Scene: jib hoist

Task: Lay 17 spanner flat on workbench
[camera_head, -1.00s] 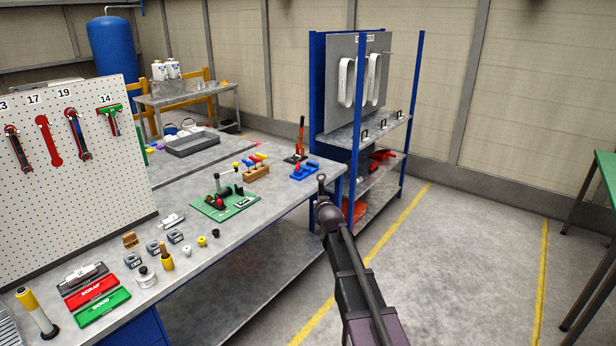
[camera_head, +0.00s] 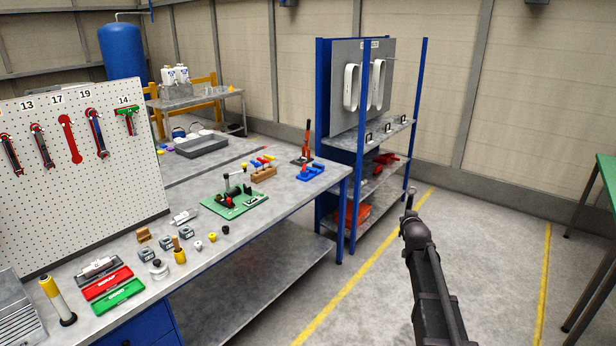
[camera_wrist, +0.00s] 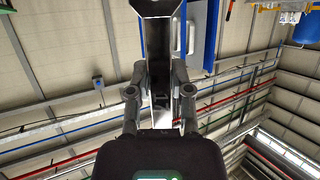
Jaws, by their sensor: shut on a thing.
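My gripper (camera_wrist: 158,100) is shut on a grey metal spanner (camera_wrist: 160,45), which runs up from between the fingers in the wrist view. In the head view, my gripper (camera_head: 416,232) is at the right, over the floor beyond the workbench's front edge. A small part of the spanner (camera_head: 410,212) shows at its tip; the rest is hidden or too small to make out. The grey workbench (camera_head: 290,208) lies to its left. On the pegboard, the place marked 17 (camera_head: 70,138) shows a bare red silhouette.
A pegboard (camera_head: 110,180) with spanners stands at the bench's left. A green fixture mat (camera_head: 240,204), several small gauges and red (camera_head: 108,283) and green (camera_head: 118,297) trays occupy the top. A blue-posted rack (camera_head: 325,140) stands behind. Bare bench lies right of the mat.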

